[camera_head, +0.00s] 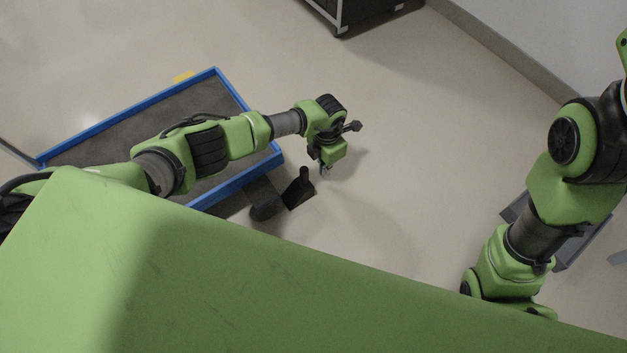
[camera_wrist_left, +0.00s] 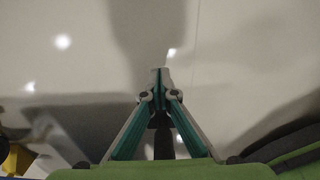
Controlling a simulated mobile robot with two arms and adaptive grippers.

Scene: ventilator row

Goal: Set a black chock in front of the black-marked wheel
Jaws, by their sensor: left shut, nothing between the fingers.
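A black chock (camera_head: 299,190) with an upright knob-ended handle stands on the floor at the near right corner of the blue-framed cart (camera_head: 232,187). It is just right of a dark wheel (camera_head: 263,209), with little or no gap visible; I cannot tell whether they touch. My left gripper (camera_head: 323,171) is just above and right of the chock in the head view, apart from it. The left wrist view shows its fingertips (camera_wrist_left: 160,72) together, with nothing held, over bare floor. My right arm shows at the right, but its gripper is hidden.
A yellow piece (camera_head: 183,76) shows at the cart's far edge. A dark cabinet on casters (camera_head: 365,12) stands at the top, by the wall (camera_head: 535,35). A grey tray-like object (camera_head: 580,240) is partly behind my right arm. The middle floor is clear.

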